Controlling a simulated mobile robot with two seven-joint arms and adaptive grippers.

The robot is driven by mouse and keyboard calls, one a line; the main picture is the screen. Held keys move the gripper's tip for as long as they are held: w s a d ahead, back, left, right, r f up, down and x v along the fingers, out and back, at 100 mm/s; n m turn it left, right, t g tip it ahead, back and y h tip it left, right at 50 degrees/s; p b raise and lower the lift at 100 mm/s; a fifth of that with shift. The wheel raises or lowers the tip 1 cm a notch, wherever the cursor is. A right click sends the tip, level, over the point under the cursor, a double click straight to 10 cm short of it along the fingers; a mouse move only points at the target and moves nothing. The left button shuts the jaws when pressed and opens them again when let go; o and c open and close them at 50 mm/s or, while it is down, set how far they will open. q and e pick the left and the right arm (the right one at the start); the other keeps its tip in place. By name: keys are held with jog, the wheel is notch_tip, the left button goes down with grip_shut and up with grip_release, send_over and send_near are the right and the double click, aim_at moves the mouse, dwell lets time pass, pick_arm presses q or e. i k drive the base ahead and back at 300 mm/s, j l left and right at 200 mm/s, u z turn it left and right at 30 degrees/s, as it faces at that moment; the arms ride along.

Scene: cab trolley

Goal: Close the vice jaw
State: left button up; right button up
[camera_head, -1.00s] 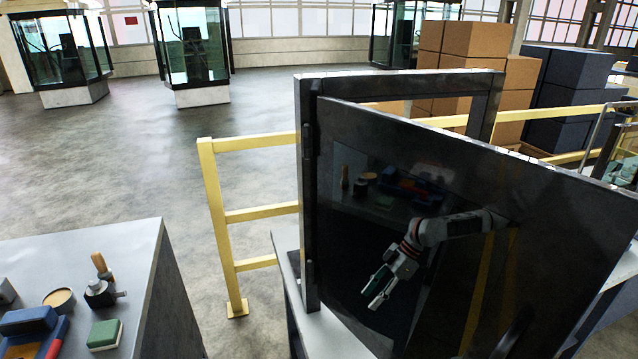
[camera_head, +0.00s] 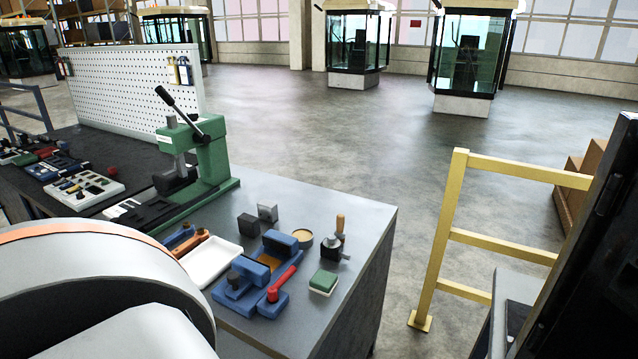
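A small blue vice (camera_head: 249,279) sits on the grey workbench near its front right. It has blue blocks at both ends, a brownish gap between them, and a red handle (camera_head: 283,283) along its right side. I cannot tell exactly how wide the jaw gap is. A large white and orange rounded part of my arm fills the lower left corner, left of the vice. Neither of my grippers is in view.
A white tray (camera_head: 208,262), a green-topped block (camera_head: 323,281), a round tin (camera_head: 302,238) and a wooden-handled tool (camera_head: 338,241) surround the vice. A green press (camera_head: 203,155) and pegboard (camera_head: 130,90) stand behind. A yellow railing (camera_head: 447,235) and dark panel are right.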

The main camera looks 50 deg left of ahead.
aim_at(247, 271)
jog(key=u, duration=2)
